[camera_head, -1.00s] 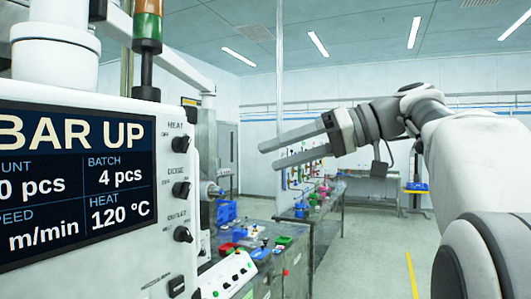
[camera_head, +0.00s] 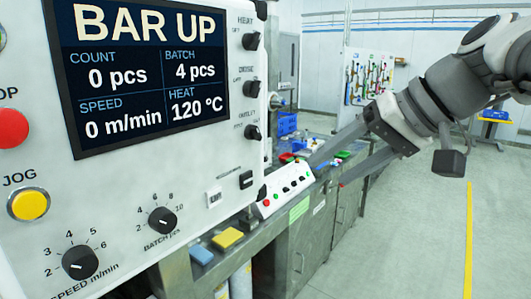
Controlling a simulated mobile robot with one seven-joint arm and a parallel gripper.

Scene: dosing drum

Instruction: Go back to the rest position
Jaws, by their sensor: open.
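My gripper (camera_head: 328,170) is at the right of the head view, with its two long grey fingers spread apart and nothing between them. It points left and down, in front of the workbench and the small white button box (camera_head: 283,190). My arm (camera_head: 445,85) comes in from the upper right. The control panel (camera_head: 205,165) fills the left side. Its screen (camera_head: 140,68) reads BAR UP, count 0 pcs, batch 4 pcs, speed 0 m/min and heat 120 °C.
The panel carries a red button (camera_head: 12,128), a yellow JOG button (camera_head: 28,204) and several black knobs. A yellow block (camera_head: 228,238) and a blue block (camera_head: 201,254) lie below it. A tool board (camera_head: 368,78) stands behind. Open floor (camera_head: 420,240) with a yellow line lies at right.

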